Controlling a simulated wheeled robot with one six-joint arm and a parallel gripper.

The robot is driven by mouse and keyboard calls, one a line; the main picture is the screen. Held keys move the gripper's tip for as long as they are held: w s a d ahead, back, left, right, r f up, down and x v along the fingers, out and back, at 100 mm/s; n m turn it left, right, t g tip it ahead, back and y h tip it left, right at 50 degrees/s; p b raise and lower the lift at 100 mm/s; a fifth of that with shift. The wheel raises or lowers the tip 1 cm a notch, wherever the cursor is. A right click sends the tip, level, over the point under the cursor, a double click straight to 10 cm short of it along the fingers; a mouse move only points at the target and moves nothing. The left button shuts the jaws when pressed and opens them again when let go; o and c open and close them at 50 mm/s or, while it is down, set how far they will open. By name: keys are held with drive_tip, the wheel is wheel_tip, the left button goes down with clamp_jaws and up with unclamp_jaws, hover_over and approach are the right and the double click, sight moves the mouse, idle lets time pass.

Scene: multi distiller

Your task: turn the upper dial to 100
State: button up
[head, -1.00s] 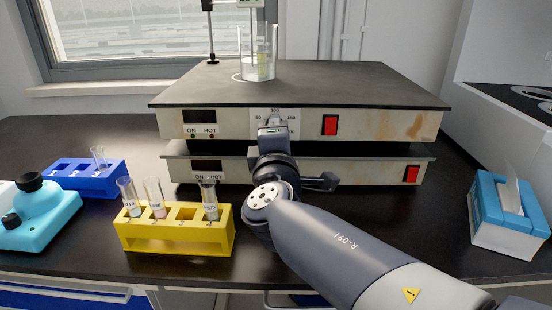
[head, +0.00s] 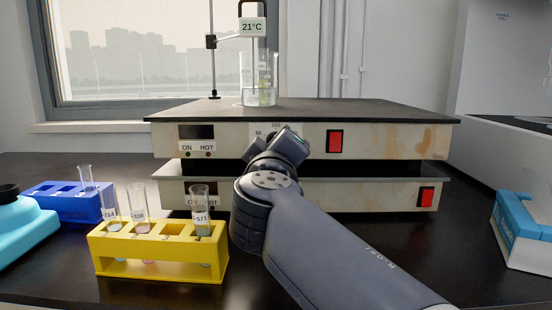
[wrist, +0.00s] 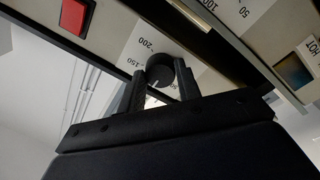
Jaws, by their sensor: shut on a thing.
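The upper heater (head: 380,139) has a pale front panel with a numbered card. My gripper (head: 290,148) is at this panel in the head view and hides the dial there. In the wrist view, my gripper (wrist: 157,82) has a finger on each side of a round dark dial (wrist: 160,71) and is shut on it. The marks 200 and 150 show beside the dial. The numbers 100 and 50 show beyond a dark strip. A pale line shows at the dial's lower edge, but I cannot read its setting surely.
The lower heater (head: 350,198) sits under the upper one. A beaker (head: 259,94) stands on top beneath a 21°C readout (head: 252,27). A yellow rack (head: 165,250) with several tubes is left of my arm. A tissue box (head: 520,235) stands at the right.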

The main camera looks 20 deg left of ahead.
drive_tip(key=shift+m, duration=0.3)
idle(0.4)
drive_tip(key=o, duration=1)
drive_tip(key=shift+c, duration=0.2)
drive_tip(key=p+v, duration=0.1)
drive_tip(key=v, duration=0.9)
drive_tip(key=shift+s, duration=0.4)
drive_tip(key=shift+w+f, duration=0.1)
drive_tip(key=b+x, duration=0.1)
drive_tip(key=x, duration=0.9)
drive_tip(key=shift+w, duration=0.35)
